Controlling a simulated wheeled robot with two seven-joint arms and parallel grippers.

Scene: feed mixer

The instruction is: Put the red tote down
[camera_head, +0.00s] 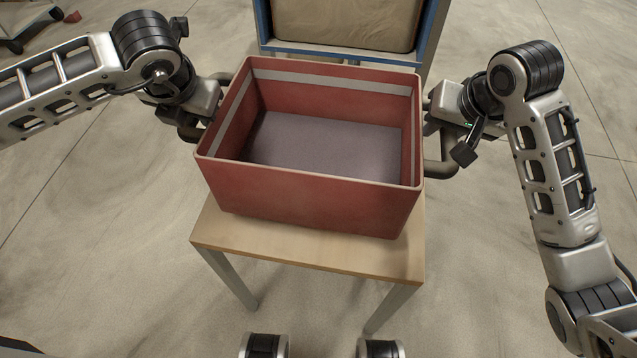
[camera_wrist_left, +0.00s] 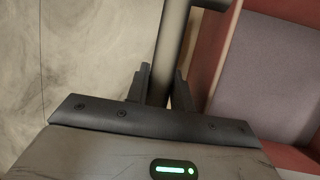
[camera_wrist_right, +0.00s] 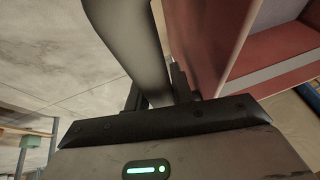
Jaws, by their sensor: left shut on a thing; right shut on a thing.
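The red tote (camera_head: 305,198) is an open, empty box with a grey floor and a pale band inside its rim. In the head view it is over a small wooden-topped table (camera_head: 310,252); I cannot tell whether it touches the top. My left gripper (camera_head: 200,128) is shut on the tote's left handle, a grey bar that shows between the fingers in the left wrist view (camera_wrist_left: 168,60). My right gripper (camera_head: 450,150) is shut on the right handle, which also shows in the right wrist view (camera_wrist_right: 135,45). The tote looks about level.
Behind the tote stands a blue-framed structure (camera_head: 345,52) holding a tan bin or sack (camera_head: 345,22). A wheeled base (camera_head: 25,30) and a small red item (camera_head: 72,16) are at the far left. The concrete floor at both sides is mostly clear.

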